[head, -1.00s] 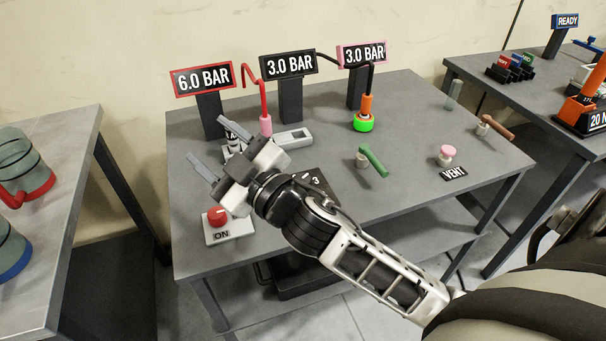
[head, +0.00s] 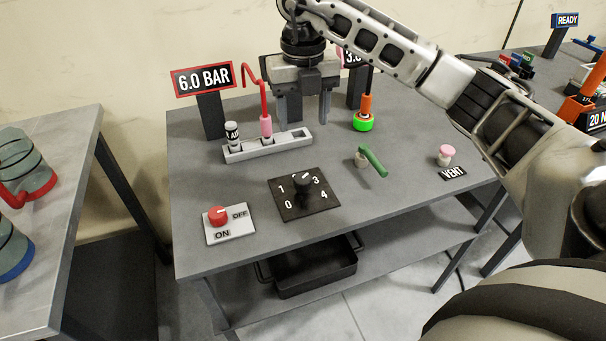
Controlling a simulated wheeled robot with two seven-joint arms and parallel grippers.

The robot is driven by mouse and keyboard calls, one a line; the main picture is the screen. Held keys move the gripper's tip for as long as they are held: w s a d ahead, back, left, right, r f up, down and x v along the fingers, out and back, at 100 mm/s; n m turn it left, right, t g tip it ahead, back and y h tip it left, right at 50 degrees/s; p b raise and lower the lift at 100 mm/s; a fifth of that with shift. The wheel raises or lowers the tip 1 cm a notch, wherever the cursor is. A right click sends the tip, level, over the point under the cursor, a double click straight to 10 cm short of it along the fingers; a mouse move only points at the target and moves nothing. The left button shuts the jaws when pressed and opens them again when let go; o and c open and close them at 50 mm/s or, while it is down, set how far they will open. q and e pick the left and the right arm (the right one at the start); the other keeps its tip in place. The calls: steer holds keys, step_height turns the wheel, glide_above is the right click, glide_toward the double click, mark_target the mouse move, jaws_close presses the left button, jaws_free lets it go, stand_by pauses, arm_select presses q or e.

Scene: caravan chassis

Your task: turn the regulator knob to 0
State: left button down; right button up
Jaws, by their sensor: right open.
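The black regulator knob (head: 303,187) stands on a square black dial plate (head: 289,211) in the middle of the bench. The numbers 0, 1, 3 and 4 show around it, with 0 at the lower left. A pale mark shows at the knob's far upper side, between 1 and 3; the exact pointing is hard to read. My right gripper (head: 304,108) is open and empty, fingers pointing down. In the picture it is above the knob, over the back of the bench, apart from the knob. My left gripper is not in view.
A red ON/OFF knob (head: 217,216) sits left of the dial. A grey tray (head: 268,147) with a pink-based hose fitting is behind it. A green lever (head: 374,161) and a pink VENT button (head: 446,152) are to the right. The 6.0 BAR sign (head: 204,79) stands at the back left.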

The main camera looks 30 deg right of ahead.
mark_target(303, 179)
step_height(303, 179, down, 16)
steer(key=shift+r+p, duration=0.25)
steer(key=shift+p, duration=0.35)
steer(key=c, duration=1)
